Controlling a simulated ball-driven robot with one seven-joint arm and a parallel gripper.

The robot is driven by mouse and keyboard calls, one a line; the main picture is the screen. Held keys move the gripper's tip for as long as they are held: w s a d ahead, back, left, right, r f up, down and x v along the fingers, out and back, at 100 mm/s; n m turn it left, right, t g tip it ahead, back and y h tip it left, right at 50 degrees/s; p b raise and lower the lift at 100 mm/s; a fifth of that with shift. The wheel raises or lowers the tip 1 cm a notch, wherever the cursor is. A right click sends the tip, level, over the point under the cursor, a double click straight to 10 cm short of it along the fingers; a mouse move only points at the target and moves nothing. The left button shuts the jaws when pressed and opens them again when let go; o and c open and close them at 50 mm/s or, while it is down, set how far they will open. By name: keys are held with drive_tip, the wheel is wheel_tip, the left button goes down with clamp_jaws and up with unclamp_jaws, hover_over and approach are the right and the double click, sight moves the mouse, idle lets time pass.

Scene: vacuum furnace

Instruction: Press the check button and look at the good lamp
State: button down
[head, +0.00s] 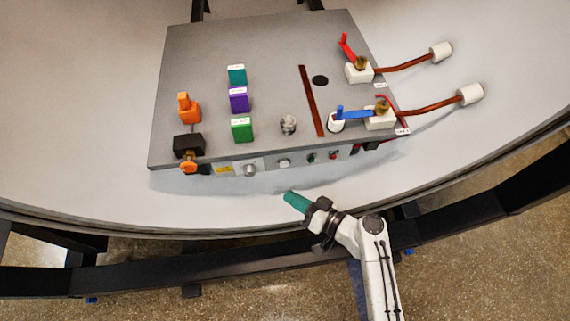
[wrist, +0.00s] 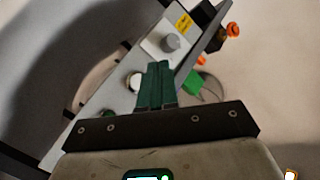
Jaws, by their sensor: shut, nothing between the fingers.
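The grey box has a front face with a row of small controls. A pale round button (head: 284,163), which looks like the check button, sits right of the grey knob (head: 250,169). The button also shows in the wrist view (wrist: 133,80), just left of my fingers. A small dark green lamp (head: 311,157), likely the good lamp, is right of the button, with a red one (head: 333,154) beyond it. I cannot tell whether the green lamp is lit. My gripper (head: 288,194) is shut and empty, its teal fingers in front of the box, apart from the button.
The grey box (head: 220,45) stands on a round pale table (head: 90,150). Coloured blocks, such as the green one (head: 242,130), and orange parts sit on its top. Two valves with copper pipes are at the right. Table in front of the box is clear.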

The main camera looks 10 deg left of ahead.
sight(284, 164)
drive_tip(key=w+a+b, duration=0.1)
drive_tip(key=w+b, duration=0.1)
drive_tip(key=w, duration=0.4)
drive_tip(key=shift+a, duration=0.4)
drive_tip(key=shift+w+b, duration=0.1)
drive_tip(key=shift+b, duration=0.4)
idle(1.2)
drive_tip(key=shift+w+a+b, duration=0.15)
drive_tip(key=shift+w+b, duration=0.15)
drive_tip(key=shift+w+a+b, duration=0.1)
drive_tip(key=shift+w+b, duration=0.25)
drive_tip(key=shift+b, duration=0.05)
idle(0.7)
drive_tip(key=shift+s, duration=0.15)
drive_tip(key=shift+s+d, duration=0.25)
drive_tip(key=shift+s, duration=0.35)
